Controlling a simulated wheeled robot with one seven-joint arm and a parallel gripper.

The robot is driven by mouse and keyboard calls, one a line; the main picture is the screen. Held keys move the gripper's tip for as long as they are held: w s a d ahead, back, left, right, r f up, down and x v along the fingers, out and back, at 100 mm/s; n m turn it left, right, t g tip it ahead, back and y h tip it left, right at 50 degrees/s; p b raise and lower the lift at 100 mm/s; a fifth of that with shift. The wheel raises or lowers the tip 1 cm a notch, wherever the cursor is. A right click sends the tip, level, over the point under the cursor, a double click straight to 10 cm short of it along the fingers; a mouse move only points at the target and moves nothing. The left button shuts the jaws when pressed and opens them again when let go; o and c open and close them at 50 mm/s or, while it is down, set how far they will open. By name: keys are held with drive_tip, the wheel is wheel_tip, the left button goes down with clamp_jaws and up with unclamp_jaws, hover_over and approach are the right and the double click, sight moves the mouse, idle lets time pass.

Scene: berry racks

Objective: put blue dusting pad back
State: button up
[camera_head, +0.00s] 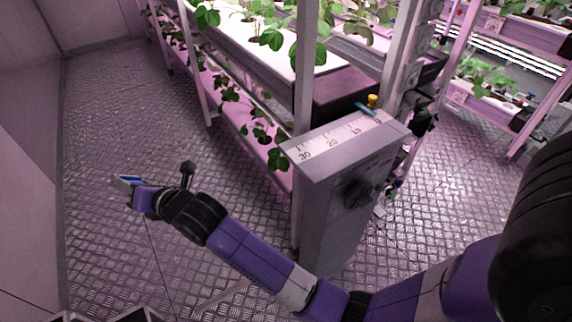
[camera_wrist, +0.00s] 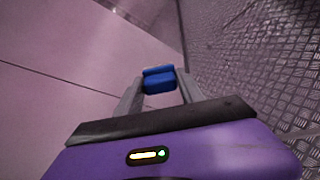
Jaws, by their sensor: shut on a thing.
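The blue dusting pad (camera_wrist: 158,80) is held between the two grey fingers of my gripper (camera_wrist: 159,88) in the wrist view. In the head view my gripper (camera_head: 126,184) is at the far left, out over the metal floor, with a bit of the blue pad (camera_head: 130,179) showing at its tip. The gripper is shut on the pad. The pad touches nothing else that I can see.
A grey box (camera_head: 340,190) with a scale on its top stands at the rack's end. A small yellow item (camera_head: 372,100) and a teal strip (camera_head: 366,109) are on it. Plant racks (camera_head: 262,62) stand behind. The patterned floor (camera_head: 110,105) on the left is clear, beside a wall (camera_head: 25,150).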

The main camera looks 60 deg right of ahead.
drive_tip(key=w+d+r+g, duration=0.2)
drive_tip(key=w+d+r, duration=0.1)
drive_tip(key=r, duration=0.4)
drive_tip(key=w+d+r+g, duration=0.1)
drive_tip(key=w+d+r, duration=0.15)
drive_tip(key=r, duration=0.45)
drive_tip(key=s+d+r+m+g, duration=0.3)
drive_tip(key=s+d+r+g, duration=0.45)
drive_tip(key=d, duration=0.25)
drive_tip(key=s+d+f+m+g+y, duration=0.15)
drive_tip(key=s+d, duration=0.35)
drive_tip(key=s, duration=0.6)
drive_tip(key=s+d+m+g, duration=0.1)
drive_tip(key=s+d+m, duration=0.3)
drive_tip(key=s, duration=0.7)
drive_tip(key=s+d+f+m+g, duration=0.15)
drive_tip(key=s+d, duration=0.35)
drive_tip(key=s, duration=0.7)
drive_tip(key=f, duration=0.9)
drive_tip(key=f+p, duration=0.1)
drive_tip(key=f, duration=0.9)
drive_tip(key=shift+w+d+f, duration=0.1)
drive_tip(key=shift+w+d, duration=0.05)
drive_tip(key=shift+d, duration=0.05)
drive_tip(key=o, duration=1.2)
